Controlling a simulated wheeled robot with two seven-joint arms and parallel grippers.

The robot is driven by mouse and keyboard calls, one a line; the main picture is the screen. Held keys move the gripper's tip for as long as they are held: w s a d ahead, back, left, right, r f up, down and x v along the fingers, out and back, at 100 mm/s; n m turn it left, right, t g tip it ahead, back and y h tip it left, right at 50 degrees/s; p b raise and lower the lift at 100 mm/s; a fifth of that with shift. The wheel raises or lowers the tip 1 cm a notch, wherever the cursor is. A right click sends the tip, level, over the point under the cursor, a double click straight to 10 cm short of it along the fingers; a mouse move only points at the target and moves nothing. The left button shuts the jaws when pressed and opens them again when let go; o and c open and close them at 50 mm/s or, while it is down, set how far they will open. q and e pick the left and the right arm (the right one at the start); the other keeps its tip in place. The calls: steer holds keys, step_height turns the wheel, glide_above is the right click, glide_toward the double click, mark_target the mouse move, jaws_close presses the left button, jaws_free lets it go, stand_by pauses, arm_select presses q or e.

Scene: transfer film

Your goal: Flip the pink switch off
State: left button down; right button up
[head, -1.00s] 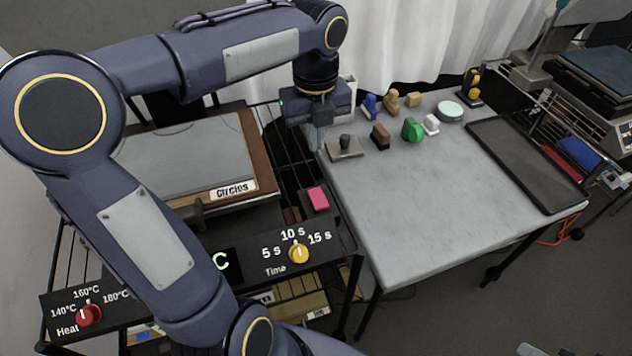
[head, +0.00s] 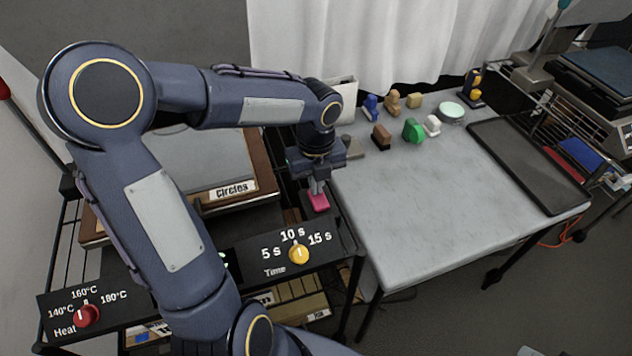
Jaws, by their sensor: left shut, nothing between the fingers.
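The pink switch (head: 320,204) sits on the black control panel, at the press's right side, in the head view. My left gripper (head: 318,190) points down right at the switch and hides its upper part. Its fingers are shut with nothing between them. The fingertips look to be at or just above the switch; I cannot tell whether they touch it. The switch's tilt is hard to read behind the fingers. My right gripper is not in view.
A yellow Time knob (head: 298,253) and a red Heat knob (head: 86,315) are on the front panel. The "Circles" board (head: 262,172) lies left of my gripper. A grey table (head: 420,215) stands right, with several small coloured blocks at its back and a dark tray (head: 530,165).

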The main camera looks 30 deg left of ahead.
arm_select(q)
steer(key=shift+r+p, duration=0.1)
steer(key=shift+p, duration=0.4)
steer(key=shift+f, duration=0.25)
steer(key=shift+d+r, duration=0.1)
steer(key=shift+s+d+r, duration=0.25)
steer(key=shift+s+d, duration=0.2)
